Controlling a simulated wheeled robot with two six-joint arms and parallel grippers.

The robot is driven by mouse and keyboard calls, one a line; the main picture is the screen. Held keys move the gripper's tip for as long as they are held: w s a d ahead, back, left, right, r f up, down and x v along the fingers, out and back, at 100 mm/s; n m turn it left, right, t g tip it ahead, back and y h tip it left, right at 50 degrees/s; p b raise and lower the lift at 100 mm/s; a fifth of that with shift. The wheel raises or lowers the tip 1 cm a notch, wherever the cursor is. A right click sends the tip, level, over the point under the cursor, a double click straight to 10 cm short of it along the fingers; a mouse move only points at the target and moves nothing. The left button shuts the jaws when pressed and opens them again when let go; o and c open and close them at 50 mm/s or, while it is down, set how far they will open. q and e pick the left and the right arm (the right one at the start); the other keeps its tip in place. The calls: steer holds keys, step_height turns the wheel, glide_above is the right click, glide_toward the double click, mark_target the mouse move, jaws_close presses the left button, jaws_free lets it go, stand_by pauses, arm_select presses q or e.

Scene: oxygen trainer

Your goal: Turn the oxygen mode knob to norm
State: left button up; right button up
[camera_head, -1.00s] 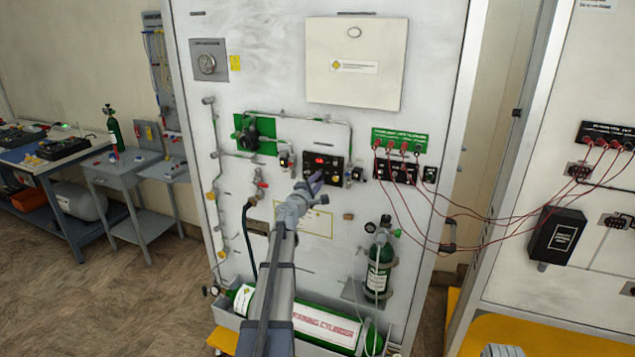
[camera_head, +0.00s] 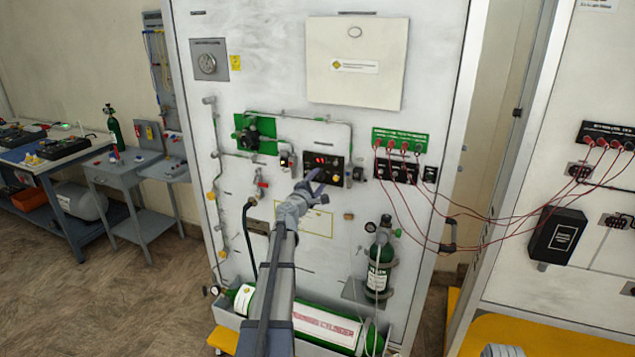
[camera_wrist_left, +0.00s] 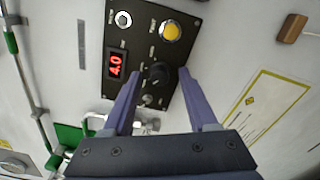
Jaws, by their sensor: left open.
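The black oxygen mode knob (camera_wrist_left: 157,74) is on a dark control panel (camera_wrist_left: 124,88), with a red display reading 4.0 beside it in the left wrist view. The panel also shows in the head view (camera_head: 313,160), at the middle of the white trainer board. My left gripper (camera_head: 320,186) is in front of the panel's lower part and hides some of it. In the left wrist view its two purple fingers (camera_wrist_left: 160,80) are open, with their tips on either side of the knob. I cannot tell whether they touch it. The knob's setting is too small to read.
A yellow button (camera_wrist_left: 171,31) and a silver button (camera_wrist_left: 124,19) are on the same panel. Pipes and valves (camera_head: 262,185) run left of it. Red cables (camera_head: 420,200) hang to its right. A green cylinder (camera_head: 380,265) stands below right.

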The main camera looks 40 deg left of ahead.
arm_select(q)
steer(key=v, duration=0.7)
steer(key=shift+s, duration=0.4)
steer(key=d+f+m+g+h, duration=0.2)
steer(key=d+f+m+h, duration=0.15)
steer(key=d, duration=0.65)
steer(key=w+d+f+m+g+h, duration=0.1)
steer(key=d+f+m+h, duration=0.3)
steer(key=d, duration=0.7)
steer(key=d+f+m+g+h, duration=0.1)
steer(key=d+m+g+h, duration=0.1)
steer(key=d+m, duration=0.6)
steer(key=s+d+f+m+g+h, duration=0.1)
steer(key=s+d+f+m+g, duration=0.2)
steer(key=d, duration=0.5)
steer(key=s+d+f+m+g, duration=0.1)
steer(key=s+d+f+g, duration=0.3)
steer(key=d, duration=0.4)
steer(key=s+d+f+m+g+y, duration=0.3)
steer(key=s+m, duration=0.1)
steer(key=s, duration=0.6)
steer(key=s+d+f+m+g+y, duration=0.2)
steer(key=s+d+f+m+y, duration=0.1)
steer(key=s, duration=0.8)
steer(key=shift+f+m+g+y, duration=0.15)
steer(key=shift+m+g+y, duration=0.25)
steer(key=shift+m+y, duration=0.5)
